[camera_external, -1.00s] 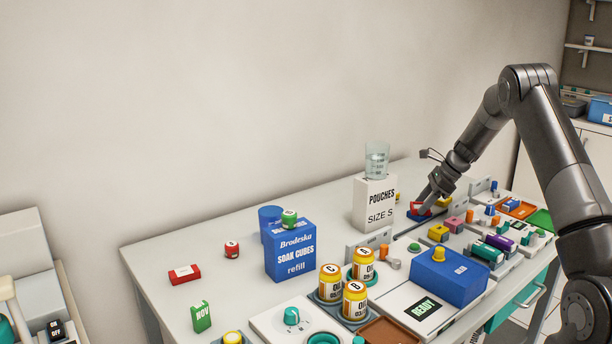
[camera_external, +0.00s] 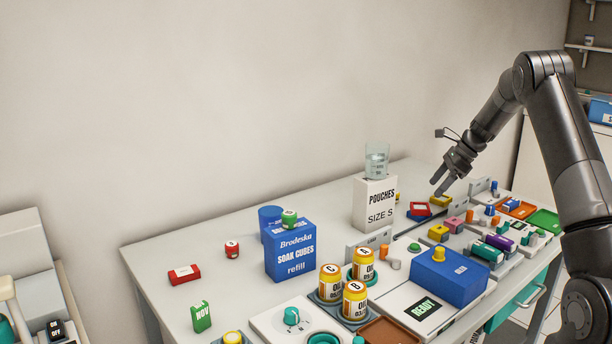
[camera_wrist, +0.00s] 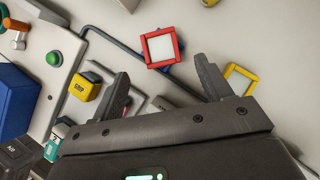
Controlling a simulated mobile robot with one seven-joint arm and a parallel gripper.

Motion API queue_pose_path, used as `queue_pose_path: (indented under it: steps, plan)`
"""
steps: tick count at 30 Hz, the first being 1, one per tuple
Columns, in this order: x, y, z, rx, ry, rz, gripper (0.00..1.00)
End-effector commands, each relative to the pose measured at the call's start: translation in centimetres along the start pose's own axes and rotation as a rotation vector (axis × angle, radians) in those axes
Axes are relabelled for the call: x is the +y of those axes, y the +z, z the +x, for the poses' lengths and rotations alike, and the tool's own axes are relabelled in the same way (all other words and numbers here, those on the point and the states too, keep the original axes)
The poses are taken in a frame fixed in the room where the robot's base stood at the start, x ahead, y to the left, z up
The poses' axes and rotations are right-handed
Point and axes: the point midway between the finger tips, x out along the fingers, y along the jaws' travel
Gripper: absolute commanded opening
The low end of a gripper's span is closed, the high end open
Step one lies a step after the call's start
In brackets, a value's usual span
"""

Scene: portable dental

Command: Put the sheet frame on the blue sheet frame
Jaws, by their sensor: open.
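A red sheet frame (camera_external: 419,208) with a pale middle lies on the blue sheet frame (camera_external: 412,217) at the far side of the bench. In the wrist view the red frame (camera_wrist: 147,50) covers most of the blue one, whose edge (camera_wrist: 181,45) shows at the right and below. The red frame looks slightly turned against it; whether it sits fully flat I cannot tell. My gripper (camera_external: 437,188) is above and a little right of the frames. Its fingers are apart and empty in the wrist view (camera_wrist: 163,73), touching neither frame.
A yellow frame (camera_wrist: 239,76) lies close to the right finger in the wrist view. A white pouches box (camera_external: 374,205) with a glass (camera_external: 377,160) on top stands left of the frames. Several small blocks and a blue box (camera_external: 450,278) crowd the nearer bench.

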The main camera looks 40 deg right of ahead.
Motion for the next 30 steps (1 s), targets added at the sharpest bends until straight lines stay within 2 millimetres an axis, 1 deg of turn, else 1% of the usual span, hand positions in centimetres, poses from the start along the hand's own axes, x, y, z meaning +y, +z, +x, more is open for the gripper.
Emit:
queue_pose_path:
  steps: [1, 6, 11, 14, 17, 18, 20, 21, 23, 24, 26, 27, 29, 30]
  plan:
    - [0.0, 0.1, -1.1, -0.001, -0.002, -0.001, 0.72]
    - [0.0, 0.0, -3.8, 0.000, -0.002, -0.001, 0.72]
    - [0.2, 0.3, -4.9, 0.001, 0.001, -0.009, 0.72]
    - [1.2, 1.8, -5.7, 0.010, 0.002, -0.063, 0.72]
    - [3.4, 4.6, -6.8, 0.029, 0.005, -0.175, 0.72]
    - [4.5, 6.0, -7.3, 0.039, 0.006, -0.233, 0.72]
    - [6.6, 8.0, -8.1, 0.055, 0.011, -0.327, 0.72]
    - [8.0, 9.2, -8.7, 0.066, 0.014, -0.391, 0.72]
    - [10.1, 10.9, -9.4, 0.083, 0.018, -0.490, 0.72]
    - [11.6, 12.0, -9.9, 0.094, 0.022, -0.556, 0.72]
    - [13.9, 13.4, -10.6, 0.111, 0.027, -0.653, 0.72]
    - [15.4, 14.3, -11.0, 0.121, 0.029, -0.720, 0.72]
    - [17.8, 15.4, -11.6, 0.138, 0.035, -0.819, 0.72]
    - [19.3, 16.1, -12.0, 0.149, 0.039, -0.886, 0.72]
